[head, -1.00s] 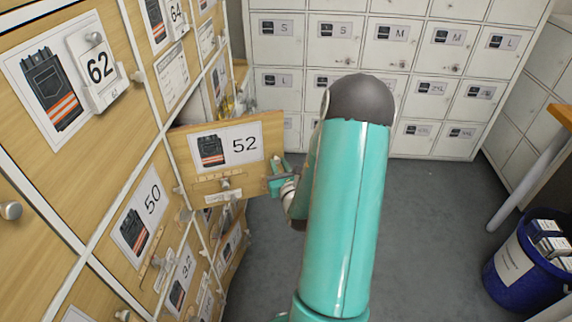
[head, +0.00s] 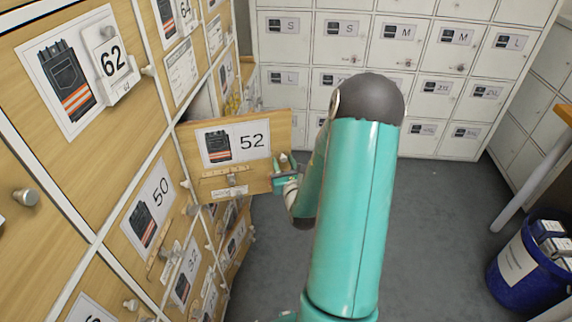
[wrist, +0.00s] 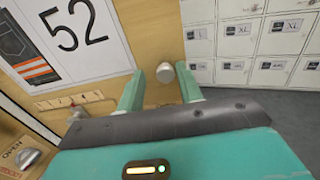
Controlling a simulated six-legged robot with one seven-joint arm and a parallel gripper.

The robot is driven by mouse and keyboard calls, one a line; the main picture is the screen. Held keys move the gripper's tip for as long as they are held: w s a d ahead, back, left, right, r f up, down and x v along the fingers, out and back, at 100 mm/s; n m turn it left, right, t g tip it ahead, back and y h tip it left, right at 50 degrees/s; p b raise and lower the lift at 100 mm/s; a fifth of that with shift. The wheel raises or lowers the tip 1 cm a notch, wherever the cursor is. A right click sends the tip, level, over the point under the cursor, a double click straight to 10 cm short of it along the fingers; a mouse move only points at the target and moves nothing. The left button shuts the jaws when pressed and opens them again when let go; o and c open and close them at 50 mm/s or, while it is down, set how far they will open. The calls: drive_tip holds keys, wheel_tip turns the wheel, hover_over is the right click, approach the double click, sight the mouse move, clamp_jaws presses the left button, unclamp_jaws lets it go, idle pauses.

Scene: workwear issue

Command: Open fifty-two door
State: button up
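The fifty-two door (head: 268,125) is a wooden locker door with a "52" card and a picture of dark workwear with orange stripes. It stands swung out from the left locker bank, with a dark gap behind its left edge. It also shows in the wrist view (wrist: 150,30). My gripper (head: 284,180) is at the door's right edge. In the wrist view my gripper (wrist: 160,88) has its two fingers apart, with a round metal knob (wrist: 166,72) between them and space on both sides. Contact with the knob cannot be told.
A slider strip (wrist: 72,101) and another metal knob (wrist: 29,158) are at lower left in the wrist view. Doors 62 (head: 150,110) and 50 (head: 125,215) are shut. White lockers (head: 440,105) stand behind. A blue bin (head: 515,285) is at right. The grey floor (head: 430,215) is clear.

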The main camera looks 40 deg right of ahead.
drive_tip(key=shift+o, duration=0.2)
drive_tip(key=shift+s+d+f, duration=0.1)
drive_tip(key=shift+s+d, duration=0.05)
drive_tip(key=shift+s, duration=0.1)
drive_tip(key=shift+s, duration=0.3)
drive_tip(key=v, duration=0.6)
drive_tip(key=shift+s+a, duration=0.25)
drive_tip(key=shift+a, duration=0.1)
drive_tip(key=shift+c, duration=0.2)
